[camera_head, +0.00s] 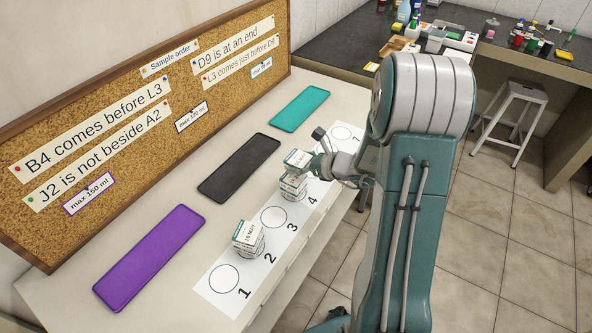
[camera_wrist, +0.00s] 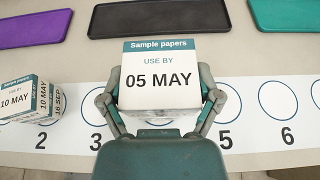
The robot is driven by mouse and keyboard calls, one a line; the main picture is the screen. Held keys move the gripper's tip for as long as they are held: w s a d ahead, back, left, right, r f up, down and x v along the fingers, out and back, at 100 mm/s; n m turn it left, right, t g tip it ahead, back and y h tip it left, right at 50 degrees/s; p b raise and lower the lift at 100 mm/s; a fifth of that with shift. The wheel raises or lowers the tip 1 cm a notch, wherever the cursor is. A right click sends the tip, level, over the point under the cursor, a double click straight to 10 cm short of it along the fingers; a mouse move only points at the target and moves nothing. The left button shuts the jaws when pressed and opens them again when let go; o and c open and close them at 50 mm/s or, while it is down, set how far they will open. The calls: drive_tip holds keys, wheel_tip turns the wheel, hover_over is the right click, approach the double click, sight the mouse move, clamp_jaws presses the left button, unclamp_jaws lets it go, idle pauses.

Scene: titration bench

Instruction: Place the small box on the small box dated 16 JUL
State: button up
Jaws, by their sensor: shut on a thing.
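A small white box (camera_wrist: 160,80) with a blue "Sample papers" band reads "USE BY 05 MAY" in the wrist view. My gripper (camera_wrist: 160,103) is shut on it, one finger at each side. In the head view my gripper (camera_head: 318,166) holds this box (camera_head: 297,160) over circle 4. Directly below is a small box stack (camera_head: 292,187); I cannot tell whether the held box touches it. Its date is unreadable here, and the wrist view hides it. Another stack (camera_head: 248,238) stands at circle 2. In the wrist view, this stack (camera_wrist: 28,97) shows "10 MAY" above and "16 SEP" below.
A white numbered strip (camera_head: 272,248) runs along the bench's front edge. Circles 1 and 3 are empty, as are 5 and 6. Purple (camera_head: 150,257), black (camera_head: 238,167) and teal (camera_head: 299,108) trays lie behind. A cork board (camera_head: 130,90) stands at the back.

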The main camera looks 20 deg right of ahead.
sight(292, 177)
drive_tip(key=shift+w+f, duration=0.15)
drive_tip(key=shift+f, duration=0.45)
drive_tip(key=shift+w+f, duration=0.15)
drive_tip(key=shift+f, duration=0.4)
drive_tip(key=shift+a+f, duration=0.6)
drive_tip(key=shift+a, duration=0.5)
drive_tip(key=shift+d, duration=0.2)
drive_tip(key=o, duration=0.7)
drive_tip(key=shift+d+f, duration=0.15)
drive_tip(key=shift+d, duration=0.2)
drive_tip(key=shift+o, duration=1.1)
drive_tip(key=shift+d, duration=0.35)
drive_tip(key=shift+a, duration=0.55)
drive_tip(key=shift+a+r, duration=0.1)
drive_tip(key=shift+r, duration=0.1)
drive_tip(key=d+v, duration=0.1)
drive_tip(key=v, duration=1)
drive_tip(key=s+a+r+n+g, duration=0.4)
drive_tip(key=a+r+n, duration=0.1)
drive_tip(key=a+n, duration=0.3)
drive_tip(key=s+a+r+n+g, duration=0.4)
drive_tip(key=s+a+r+n, duration=0.1)
drive_tip(key=a+n, duration=0.3)
drive_tip(key=s+r+n+t+h, duration=0.2)
drive_tip(key=s+r+n+h, duration=0.5)
drive_tip(key=n, duration=0.6)
drive_tip(key=shift+s+a+r+h, duration=0.15)
drive_tip(key=shift+s+a+h, duration=0.15)
drive_tip(key=shift+s, duration=0.6)
